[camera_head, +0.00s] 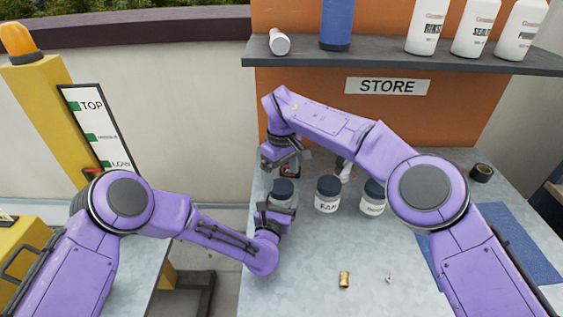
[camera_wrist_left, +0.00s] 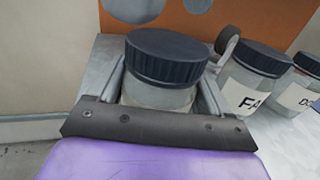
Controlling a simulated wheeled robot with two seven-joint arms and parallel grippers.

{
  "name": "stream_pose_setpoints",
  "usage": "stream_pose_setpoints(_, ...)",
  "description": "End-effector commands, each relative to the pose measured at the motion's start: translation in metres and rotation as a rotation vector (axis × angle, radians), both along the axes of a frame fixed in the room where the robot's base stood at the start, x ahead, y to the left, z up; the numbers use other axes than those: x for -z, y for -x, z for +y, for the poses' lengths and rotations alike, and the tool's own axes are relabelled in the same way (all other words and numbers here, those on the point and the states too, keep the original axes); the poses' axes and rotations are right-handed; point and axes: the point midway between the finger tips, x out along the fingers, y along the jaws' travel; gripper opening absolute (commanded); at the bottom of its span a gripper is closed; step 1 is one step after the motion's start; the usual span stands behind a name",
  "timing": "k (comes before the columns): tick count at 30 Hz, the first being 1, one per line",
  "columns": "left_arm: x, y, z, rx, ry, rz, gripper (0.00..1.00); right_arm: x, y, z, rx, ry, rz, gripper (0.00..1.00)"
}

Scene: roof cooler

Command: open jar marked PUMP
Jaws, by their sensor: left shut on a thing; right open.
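The leftmost jar (camera_head: 284,191) has a dark blue ridged lid and stands upright on the grey table. Its label is hidden, so I cannot read PUMP on it. My left gripper (camera_head: 280,207) is shut around its body. In the left wrist view, the jar (camera_wrist_left: 158,95) sits between the two fingers, with its lid (camera_wrist_left: 167,57) on and clear above them. My right gripper (camera_head: 281,158) is open, above and slightly behind this jar, apart from the lid. A second jar (camera_head: 328,194), its label starting with FA, and a third jar (camera_head: 373,197) stand to the right, both lidded.
A red object (camera_head: 290,171) and a white item (camera_head: 343,168) lie behind the jars. A brass cylinder (camera_head: 344,279) and a small metal piece (camera_head: 388,279) lie in front. A black tape roll (camera_head: 481,172) and blue mat (camera_head: 520,250) are right. A shelf (camera_head: 400,62) overhangs the back.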

Motion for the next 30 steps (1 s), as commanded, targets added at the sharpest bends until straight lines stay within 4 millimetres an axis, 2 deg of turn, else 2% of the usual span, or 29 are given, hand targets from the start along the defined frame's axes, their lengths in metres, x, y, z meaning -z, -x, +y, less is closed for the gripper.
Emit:
stream_pose_setpoints(1,0.001,0.000,0.000,0.000,0.000,0.001,0.00,0.010,0.001,0.000,-0.001,0.001,0.004,0.92)
stream_pose_setpoints(6,0.001,0.000,0.000,0.000,0.000,0.001,0.00,0.031,0.000,0.000,-0.001,0.001,0.001,0.92)
stream_pose_setpoints(15,0.001,0.000,0.000,0.000,0.000,0.001,0.00,0.035,0.000,0.000,-0.002,0.000,-0.001,0.92)
stream_pose_setpoints(16,0.001,0.000,0.000,0.000,0.000,0.001,0.00,0.035,0.000,0.000,-0.002,0.000,-0.001,0.85)
stream_pose_setpoints(18,0.001,0.000,0.000,0.000,0.000,0.001,0.00,0.035,0.000,0.000,-0.002,0.001,-0.001,0.63)
stream_pose_setpoints(21,0.001,0.000,0.000,0.000,0.000,0.001,0.00,0.035,0.000,0.000,-0.002,0.001,-0.001,0.34)
stream_pose_setpoints(27,0.001,0.000,0.000,0.000,0.000,0.001,0.00,0.035,0.000,0.000,-0.015,0.001,-0.002,0.33)
stream_pose_setpoints(30,0.001,0.000,0.000,0.000,0.000,0.001,0.00,0.035,0.000,0.000,-0.130,-0.001,-0.001,0.33)
